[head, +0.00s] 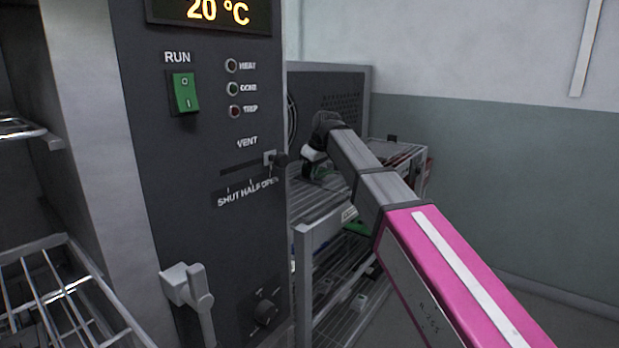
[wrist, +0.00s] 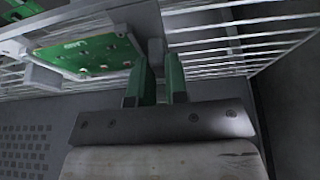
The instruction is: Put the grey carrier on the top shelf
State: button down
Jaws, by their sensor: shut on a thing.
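The grey carrier (wrist: 128,24) shows in the wrist view as a pale grey frame around a green circuit board (wrist: 90,55). My gripper (wrist: 157,68) has green fingers close together, shut on a grey part at the carrier's near edge. A wire rack lies behind and around it in that view; I cannot tell whether the carrier touches the wires. In the head view my gripper (head: 313,158) is at the far end of my arm, over the upper wire shelf (head: 318,205) of a metal rack. The carrier is mostly hidden there.
A dark oven panel (head: 205,120) with switches and a vent slider stands at left of the rack. Wire shelves show in the oven: an upper one (head: 18,128) and a lower one (head: 65,290). A green item (head: 355,228) is on the rack's lower level.

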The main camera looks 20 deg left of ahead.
jog(key=shift+f, duration=1.1)
jog(key=shift+f, duration=0.1)
jog(key=c, duration=1.1)
grip_release()
jog(key=v, duration=1.2)
